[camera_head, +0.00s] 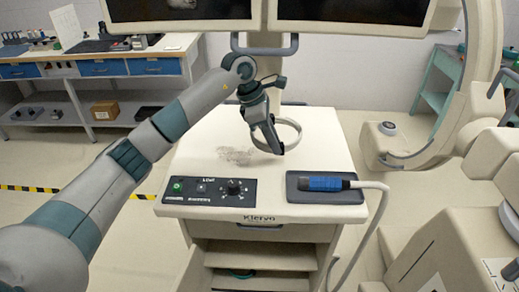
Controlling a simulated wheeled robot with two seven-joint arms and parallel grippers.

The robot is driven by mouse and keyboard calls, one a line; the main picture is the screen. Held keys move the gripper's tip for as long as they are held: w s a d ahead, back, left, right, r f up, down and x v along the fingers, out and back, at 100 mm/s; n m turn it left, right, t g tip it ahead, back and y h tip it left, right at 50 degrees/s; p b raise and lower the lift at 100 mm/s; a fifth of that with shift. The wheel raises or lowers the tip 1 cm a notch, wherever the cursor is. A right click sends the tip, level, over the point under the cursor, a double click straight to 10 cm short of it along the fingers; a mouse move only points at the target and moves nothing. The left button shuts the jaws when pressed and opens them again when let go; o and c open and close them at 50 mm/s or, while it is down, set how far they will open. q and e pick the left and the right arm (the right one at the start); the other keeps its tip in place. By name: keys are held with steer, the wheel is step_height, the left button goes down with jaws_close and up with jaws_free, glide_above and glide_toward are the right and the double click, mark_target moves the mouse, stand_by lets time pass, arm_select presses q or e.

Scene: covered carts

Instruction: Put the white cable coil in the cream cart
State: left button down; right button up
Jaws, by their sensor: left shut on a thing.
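The cream cart (325,150) stands in front of me, with a control panel (208,190) and a blue-handled probe (326,183) on a dark pad on its top. Its front is open below the top, showing a shelf (260,256) and a cream panel at the left that looks like an open door. My left gripper (272,146) is shut on the white cable coil (298,130), a pale ring that sticks out to its right over the cart top. I cannot tell whether the coil touches the top. My right gripper is not in view.
A green round thing (240,273) lies low inside the cart. The probe's cable (376,215) hangs down the cart's right side. Two monitors (350,12) stand behind the cart. A large cream machine (450,225) stands at the right, and a workbench (95,65) at the back left.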

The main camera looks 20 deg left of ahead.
mark_target(259, 147)
arm_select(q)
steer(key=a, duration=0.1)
steer(key=a+f+p, duration=0.1)
steer(key=w+a+f, duration=0.1)
steer(key=a, duration=0.1)
steer(key=shift+f, duration=0.15)
steer(key=shift+w+a+f+p, duration=0.2)
steer(key=shift+a+f+p, duration=0.15)
steer(key=shift+a, duration=0.1)
steer(key=shift+f+p, duration=0.6)
steer(key=shift+f, duration=0.05)
step_height(259, 147, down, 3)
steer(key=shift+r+p, duration=0.2)
steer(key=shift+p, duration=0.4)
steer(key=shift+f+b, duration=0.25)
steer(key=shift+b, duration=0.05)
